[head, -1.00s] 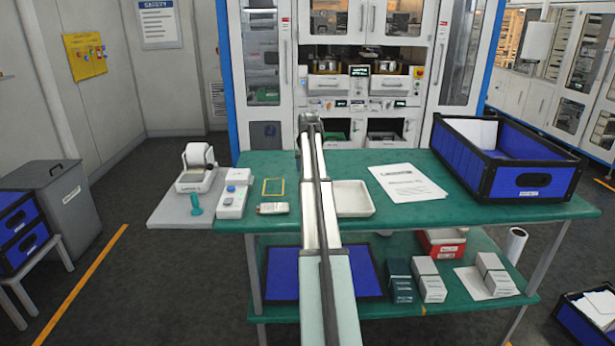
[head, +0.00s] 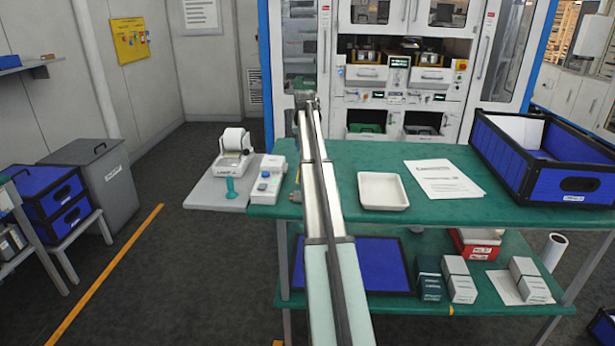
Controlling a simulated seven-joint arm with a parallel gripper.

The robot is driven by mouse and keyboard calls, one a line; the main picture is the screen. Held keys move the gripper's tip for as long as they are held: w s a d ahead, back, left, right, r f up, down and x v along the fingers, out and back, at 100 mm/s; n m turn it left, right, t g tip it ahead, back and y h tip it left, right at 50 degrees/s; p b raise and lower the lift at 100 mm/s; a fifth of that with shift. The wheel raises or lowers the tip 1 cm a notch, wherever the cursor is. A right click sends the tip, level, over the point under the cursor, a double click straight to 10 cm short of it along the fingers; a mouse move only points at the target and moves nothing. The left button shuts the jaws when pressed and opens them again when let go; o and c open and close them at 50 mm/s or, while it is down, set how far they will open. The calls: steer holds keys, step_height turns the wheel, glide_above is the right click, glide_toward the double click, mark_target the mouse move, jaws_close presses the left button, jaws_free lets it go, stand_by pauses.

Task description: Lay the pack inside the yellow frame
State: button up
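In the head view my arm's long pale links run up the middle of the picture and cover a strip of the green table (head: 345,152). My gripper does not show; the end of the arm is hidden or too small to make out. The yellow frame and the small pale pack cannot be made out now. The place where they lay on the left part of the table top is behind my arm.
A white tray (head: 382,206), a paper sheet (head: 443,180) and a blue crate (head: 500,160) are on the table, right of my arm. A white button box (head: 268,180) and a label printer (head: 233,152) are left of it. Dark floor is open at left.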

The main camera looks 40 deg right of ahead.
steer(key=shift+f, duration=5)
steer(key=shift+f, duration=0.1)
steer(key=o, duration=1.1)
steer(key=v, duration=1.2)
